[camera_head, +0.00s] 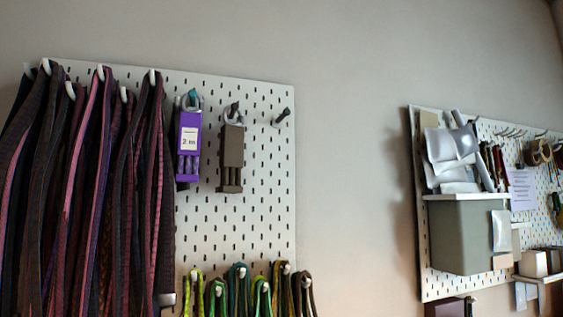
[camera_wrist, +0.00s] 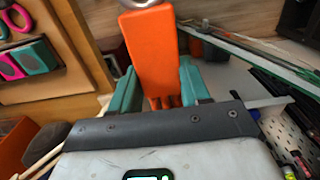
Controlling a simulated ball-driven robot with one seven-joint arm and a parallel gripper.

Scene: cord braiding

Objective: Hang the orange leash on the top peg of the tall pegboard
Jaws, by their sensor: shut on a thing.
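The orange leash (camera_wrist: 158,42) is a flat orange block with a metal ring at its top edge and short strands below, seen in the wrist view. My gripper (camera_wrist: 160,84) has teal fingers on both sides of it and is shut on it. The ring is partly cut off by the frame. The tall pegboard (camera_head: 262,195) is at the left in the head view. A bare dark peg (camera_head: 281,116) sticks out near its upper right corner. The leash and my gripper are out of the head view.
A purple leash (camera_head: 188,140) and a brown leash (camera_head: 232,158) hang left of the bare peg. Dark and pink cords (camera_head: 100,180) cover the board's left side. Green and brown loops (camera_head: 238,285) hang below. A second pegboard (camera_head: 432,285) is at right, with bare wall between.

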